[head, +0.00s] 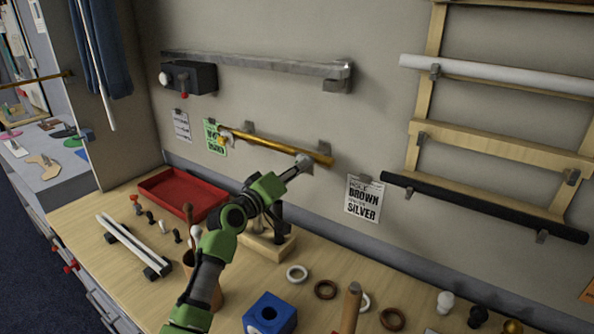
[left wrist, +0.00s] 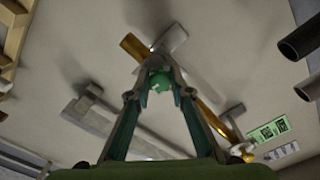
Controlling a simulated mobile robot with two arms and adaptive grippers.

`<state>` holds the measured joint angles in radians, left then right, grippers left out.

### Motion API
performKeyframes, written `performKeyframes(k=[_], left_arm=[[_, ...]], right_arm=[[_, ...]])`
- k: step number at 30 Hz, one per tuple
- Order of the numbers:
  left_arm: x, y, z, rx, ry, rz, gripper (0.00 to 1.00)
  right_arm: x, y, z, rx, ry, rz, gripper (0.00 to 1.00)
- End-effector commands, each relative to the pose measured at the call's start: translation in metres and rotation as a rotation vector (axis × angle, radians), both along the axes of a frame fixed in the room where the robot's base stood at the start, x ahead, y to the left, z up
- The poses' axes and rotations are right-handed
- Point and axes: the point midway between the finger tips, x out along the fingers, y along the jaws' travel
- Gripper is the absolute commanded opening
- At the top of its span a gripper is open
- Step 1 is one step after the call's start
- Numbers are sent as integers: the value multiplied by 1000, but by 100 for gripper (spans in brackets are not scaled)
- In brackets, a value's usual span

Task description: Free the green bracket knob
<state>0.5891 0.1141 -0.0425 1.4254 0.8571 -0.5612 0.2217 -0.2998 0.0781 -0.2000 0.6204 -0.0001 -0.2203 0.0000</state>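A brass rod (head: 275,145) hangs on grey wall brackets, and it also shows in the left wrist view (left wrist: 208,92). My left gripper (head: 303,162) reaches up to the rod's right end, by the bracket there. In the left wrist view, the round green knob (left wrist: 160,82) sits between my left fingertips (left wrist: 160,68), which appear closed on its sides. The grey bracket (left wrist: 172,38) is just beyond it. In the head view the knob is hidden behind my gripper. My right gripper is in neither view.
A black rod (head: 480,206) and a white rod (head: 500,74) hang at right. Below, the table holds a red tray (head: 183,192), a blue block (head: 269,314), rings (head: 325,289) and finials (head: 445,301). A wooden stand (head: 268,243) is beneath my left arm.

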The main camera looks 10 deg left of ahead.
Motion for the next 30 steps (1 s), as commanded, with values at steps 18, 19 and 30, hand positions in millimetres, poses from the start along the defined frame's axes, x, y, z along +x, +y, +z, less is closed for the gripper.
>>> performKeyframes(k=[18, 19, 30], left_arm=[[-14, 7, -1, 3, 0, 2, 37], [-18, 9, -1, 4, -1, 1, 37], [-82, 34, -2, 4, 2, 1, 37]], right_arm=[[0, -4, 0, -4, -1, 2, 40], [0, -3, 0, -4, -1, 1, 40], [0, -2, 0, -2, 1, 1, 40]])
